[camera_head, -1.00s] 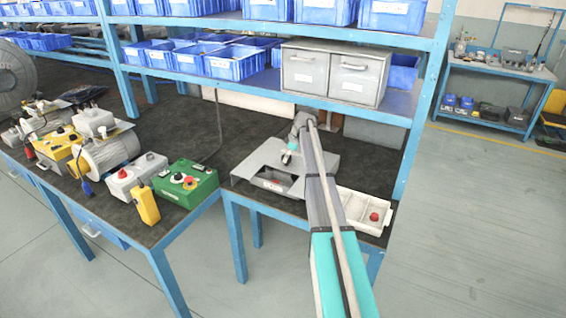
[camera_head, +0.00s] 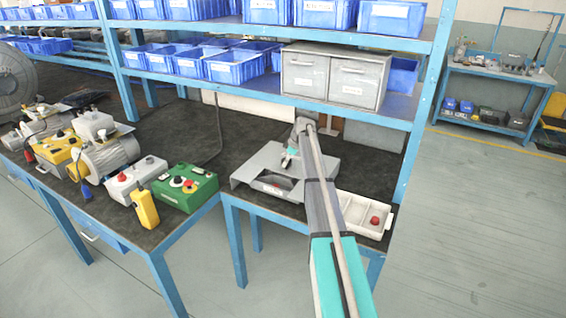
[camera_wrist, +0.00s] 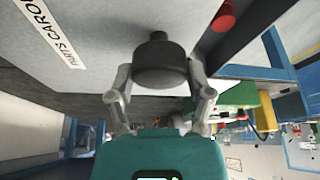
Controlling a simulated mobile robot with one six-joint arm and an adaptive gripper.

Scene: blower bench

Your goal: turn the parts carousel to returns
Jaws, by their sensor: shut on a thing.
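The parts carousel is a grey housing (camera_head: 258,164) on the right bench, with a window (camera_head: 272,187) in its sloped front. Something reddish and grey shows in the window, too small to make out. A label reading "PARTS CAROU..." (camera_wrist: 62,38) is on the grey surface in the wrist view. A dark round knob (camera_wrist: 160,62) stands out from that surface. My gripper (camera_wrist: 161,78) has one finger on each side of the knob and is shut on it. In the head view my gripper (camera_head: 290,153) is at the housing's top, partly hidden by my arm.
A green control box (camera_head: 187,188), a yellow pendant (camera_head: 145,208) and motors are on the left bench. A shelf with grey drawers (camera_head: 332,75) overhangs the back.

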